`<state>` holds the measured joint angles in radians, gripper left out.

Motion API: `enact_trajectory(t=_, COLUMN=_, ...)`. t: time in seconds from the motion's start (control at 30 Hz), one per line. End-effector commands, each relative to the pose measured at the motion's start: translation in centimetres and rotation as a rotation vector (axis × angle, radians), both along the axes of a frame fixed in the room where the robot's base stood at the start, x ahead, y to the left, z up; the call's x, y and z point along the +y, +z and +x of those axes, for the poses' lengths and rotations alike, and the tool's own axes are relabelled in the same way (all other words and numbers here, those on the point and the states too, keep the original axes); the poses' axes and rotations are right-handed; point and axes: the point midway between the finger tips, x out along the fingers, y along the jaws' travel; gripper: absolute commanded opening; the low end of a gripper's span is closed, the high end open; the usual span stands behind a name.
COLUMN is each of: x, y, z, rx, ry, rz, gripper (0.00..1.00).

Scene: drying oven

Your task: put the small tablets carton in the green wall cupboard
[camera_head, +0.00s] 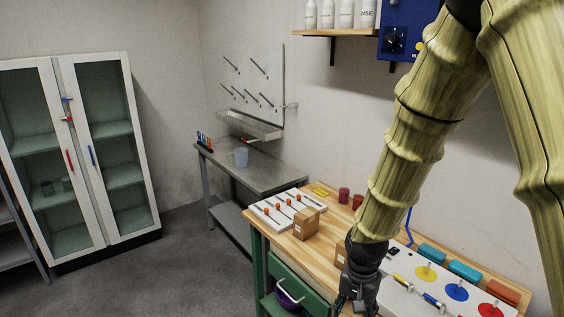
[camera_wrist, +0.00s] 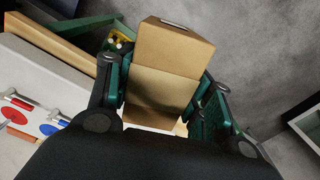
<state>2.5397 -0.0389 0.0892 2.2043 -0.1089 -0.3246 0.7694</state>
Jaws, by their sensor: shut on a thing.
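My gripper (camera_head: 357,298) is low at the front edge of the wooden bench in the head view. In the wrist view its two green-lined fingers (camera_wrist: 163,85) are shut on a plain brown carton (camera_wrist: 172,50). The carton lies between them and sticks out past the fingertips. I cannot read any label on it, and the head view does not clearly show it. No green wall cupboard is recognisable in either view.
Another brown carton (camera_head: 307,223) stands on the wooden bench (camera_head: 326,243), and one more (camera_head: 341,255) is partly hidden by my arm. A white panel (camera_head: 405,283) with coloured discs lies at right. A glass-door cabinet (camera_head: 104,62) stands at left, with open floor (camera_head: 165,270) before it.

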Motion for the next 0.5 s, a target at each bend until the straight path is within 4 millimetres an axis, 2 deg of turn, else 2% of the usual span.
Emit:
enact_trajectory(t=0.03, x=-0.1, y=-2.1, z=0.1, rx=0.007, ry=0.046, rz=-0.001, gripper=0.23)
enact_trajectory(t=0.3, x=-0.3, y=-10.8, z=1.5, rx=0.019, ry=0.330, rz=0.005, gripper=0.23)
enact_trajectory(t=0.5, x=-0.3, y=-15.1, z=1.2, rx=0.017, ry=0.488, rz=0.012, gripper=0.23)
